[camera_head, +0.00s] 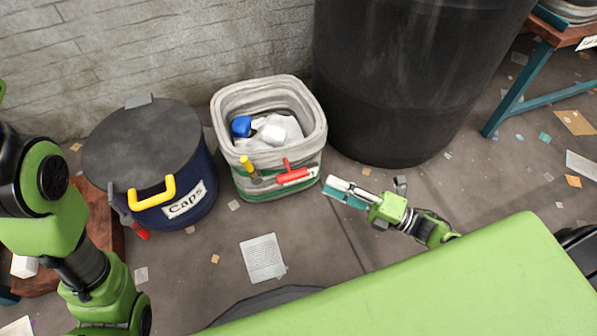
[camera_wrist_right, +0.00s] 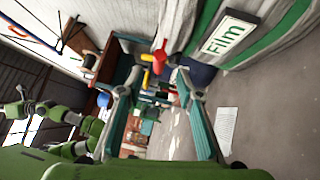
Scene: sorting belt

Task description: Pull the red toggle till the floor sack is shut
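The floor sack (camera_head: 230,120) is pale with a green band and stands against the wall. Its mouth is wide open, with white film and a blue item inside. The red toggle (camera_head: 293,176) hangs on its front right; a yellow-handled piece (camera_head: 247,165) is at its front left. My right gripper (camera_head: 335,188) is just right of the red toggle, apart from it. In the right wrist view, the red toggle (camera_wrist_right: 158,58) shows ahead, between the spread teal fingertips (camera_wrist_right: 160,78); the gripper is open and empty. The sack's "Film" label (camera_wrist_right: 228,37) also shows there. My left gripper is out of view.
A blue lidded "Caps" bin (camera_head: 190,170) with a yellow handle stands left of the sack. A large dark drum (camera_head: 400,90) stands right of it. A paper sheet (camera_head: 262,258) and scraps lie on the floor. A table (camera_head: 545,40) is at the far right.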

